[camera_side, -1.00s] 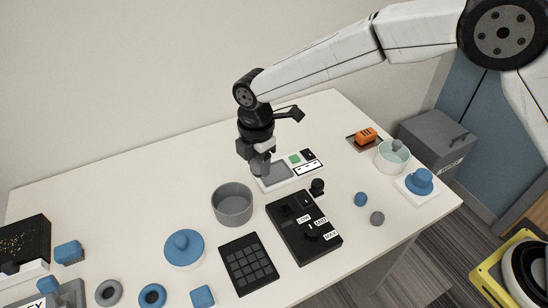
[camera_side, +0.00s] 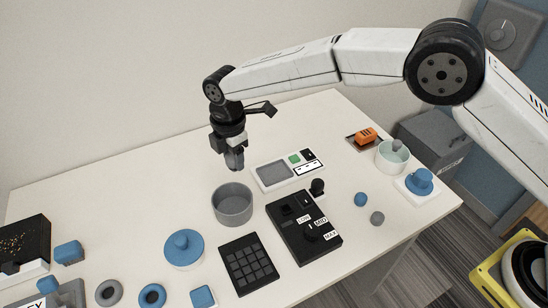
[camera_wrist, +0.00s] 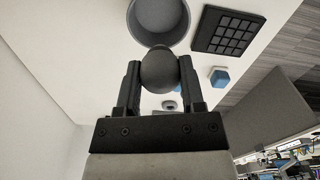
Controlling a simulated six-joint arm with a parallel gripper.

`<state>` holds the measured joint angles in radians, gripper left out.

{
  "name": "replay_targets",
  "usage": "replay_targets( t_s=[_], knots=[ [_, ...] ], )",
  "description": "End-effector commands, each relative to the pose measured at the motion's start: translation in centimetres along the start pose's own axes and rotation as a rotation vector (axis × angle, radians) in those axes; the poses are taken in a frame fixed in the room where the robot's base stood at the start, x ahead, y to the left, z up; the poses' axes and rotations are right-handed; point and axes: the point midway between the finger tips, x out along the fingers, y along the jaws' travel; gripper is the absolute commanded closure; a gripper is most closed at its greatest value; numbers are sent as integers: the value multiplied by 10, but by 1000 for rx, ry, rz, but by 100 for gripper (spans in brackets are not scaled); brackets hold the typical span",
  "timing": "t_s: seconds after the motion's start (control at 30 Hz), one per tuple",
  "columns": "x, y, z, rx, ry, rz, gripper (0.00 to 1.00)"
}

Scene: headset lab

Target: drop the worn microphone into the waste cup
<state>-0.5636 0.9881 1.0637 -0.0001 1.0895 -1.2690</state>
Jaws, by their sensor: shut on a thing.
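My gripper (camera_side: 234,164) points down, shut on a dark grey rounded piece, the worn microphone (camera_wrist: 159,72). In the wrist view the microphone sits between the two fingers of my gripper (camera_wrist: 159,66). In the side view it is a small grey shape (camera_side: 235,159) at the fingertips. The waste cup, a grey round open cup (camera_side: 233,214), stands on the table just below the gripper in the side picture. In the wrist view the cup (camera_wrist: 133,22) shows just beyond the microphone, which partly overlaps it. The microphone appears above and outside the cup.
A white panel with a grey recess (camera_side: 272,173) lies right of the gripper. A black control box (camera_side: 303,232) and a black keypad (camera_side: 248,264) lie near the cup. A blue knobbed lid (camera_side: 183,249) is at front left.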

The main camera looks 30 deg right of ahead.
Motion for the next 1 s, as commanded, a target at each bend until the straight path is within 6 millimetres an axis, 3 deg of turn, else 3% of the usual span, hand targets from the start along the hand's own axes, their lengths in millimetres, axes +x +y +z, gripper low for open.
replay_targets(
  t_s=[0.63,1.0],
  knots=[
    [49,0,0,0,-1,-2,100],
    [58,0,0,0,0,0,100]
  ],
)
